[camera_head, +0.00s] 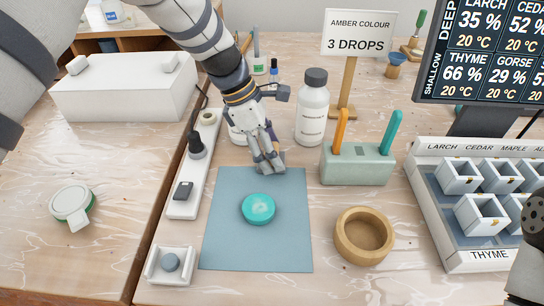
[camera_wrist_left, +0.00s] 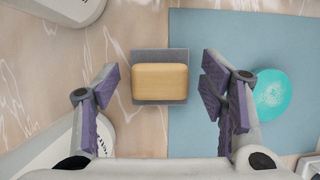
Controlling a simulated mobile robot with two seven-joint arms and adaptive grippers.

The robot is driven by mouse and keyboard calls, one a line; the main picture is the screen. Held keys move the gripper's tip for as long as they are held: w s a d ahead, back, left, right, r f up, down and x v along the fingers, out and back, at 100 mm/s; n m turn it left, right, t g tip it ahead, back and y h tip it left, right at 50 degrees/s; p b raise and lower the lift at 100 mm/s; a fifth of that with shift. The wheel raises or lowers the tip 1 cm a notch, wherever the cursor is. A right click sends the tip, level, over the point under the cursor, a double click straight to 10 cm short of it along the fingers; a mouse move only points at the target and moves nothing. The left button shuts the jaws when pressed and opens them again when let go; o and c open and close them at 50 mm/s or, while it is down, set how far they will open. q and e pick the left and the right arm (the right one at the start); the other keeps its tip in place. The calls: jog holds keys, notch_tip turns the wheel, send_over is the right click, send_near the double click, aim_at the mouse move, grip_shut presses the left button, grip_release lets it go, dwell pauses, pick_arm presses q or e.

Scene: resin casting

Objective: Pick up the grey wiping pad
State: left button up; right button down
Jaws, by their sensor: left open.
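The grey wiping pad (camera_wrist_left: 160,55) lies flat in the left wrist view, at the edge of the blue mat and partly on the bare table. A tan block (camera_wrist_left: 160,80) with rounded corners sits on top of it. My left gripper (camera_wrist_left: 160,88) is open, with one purple-padded finger on each side of the block and a gap to both. In the head view my left gripper (camera_head: 267,162) points down at the far edge of the mat and hides most or all of the pad. I cannot tell how far the fingertips are above the table.
The blue mat (camera_head: 228,240) carries a teal disc (camera_head: 258,209). Close by stand a white bottle (camera_head: 312,112), a green holder (camera_head: 356,166) with two tools, and a wooden bowl (camera_head: 364,236). A white power strip (camera_head: 181,205) lies left of the mat.

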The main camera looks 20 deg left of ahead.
pick_arm(q)
jog(key=c, duration=1.3)
